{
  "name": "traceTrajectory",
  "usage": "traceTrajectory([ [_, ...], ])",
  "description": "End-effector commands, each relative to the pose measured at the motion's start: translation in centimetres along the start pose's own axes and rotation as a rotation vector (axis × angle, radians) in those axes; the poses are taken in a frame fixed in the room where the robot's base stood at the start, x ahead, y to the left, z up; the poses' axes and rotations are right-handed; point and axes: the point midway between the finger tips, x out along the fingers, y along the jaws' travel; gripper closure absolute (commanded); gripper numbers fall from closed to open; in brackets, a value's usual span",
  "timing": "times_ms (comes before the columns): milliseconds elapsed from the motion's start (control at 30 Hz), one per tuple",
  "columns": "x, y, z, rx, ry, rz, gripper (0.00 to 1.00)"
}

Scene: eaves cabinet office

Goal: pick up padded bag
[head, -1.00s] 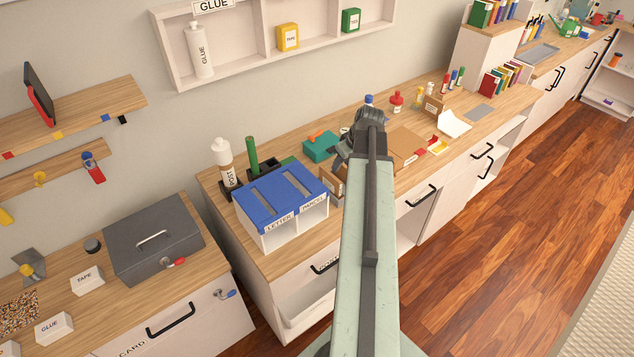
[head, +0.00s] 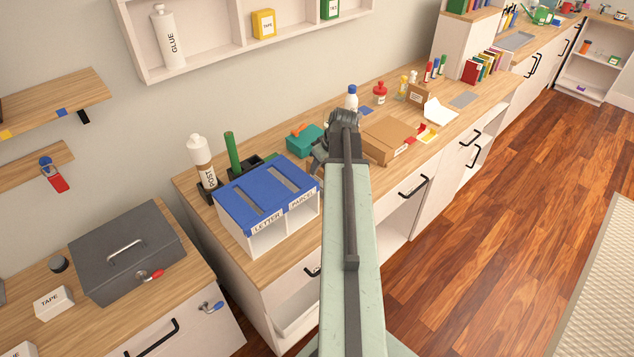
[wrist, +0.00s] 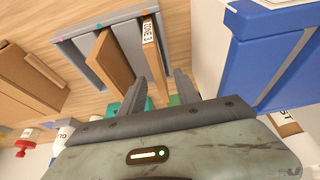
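In the wrist view, a grey rack (wrist: 75,47) holds upright brown slabs. One is a plain brown padded-looking piece (wrist: 113,62); another has a pale edge label reading "ZONE 3" (wrist: 149,45). I cannot tell for sure which is the padded bag. My gripper (wrist: 160,84) has its two fingers apart, pointing at the rack, with the labelled slab showing between them; I see no clear hold on anything. In the head view, my gripper (head: 328,148) is over the counter behind the blue-topped box, and my arm hides the rack.
A blue-topped letter and parcel box (head: 266,212) stands close to the left. A cardboard box (head: 388,138) lies to the right, a teal box (head: 303,138) behind. Bottles (head: 352,97) stand farther back. A grey cash box (head: 128,250) is at the left.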

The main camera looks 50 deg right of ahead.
Motion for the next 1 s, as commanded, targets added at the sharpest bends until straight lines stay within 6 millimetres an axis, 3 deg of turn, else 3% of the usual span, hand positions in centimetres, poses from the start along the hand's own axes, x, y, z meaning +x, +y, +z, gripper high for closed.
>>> traceTrajectory([
  [200,4.2,0.1,0.2,-0.002,0.0,-0.001,0.61],
  [300,5.2,0.0,0.1,-0.002,0.0,-0.001,0.61],
  [1000,5.3,-0.1,0.1,-0.003,0.0,-0.001,0.61],
])
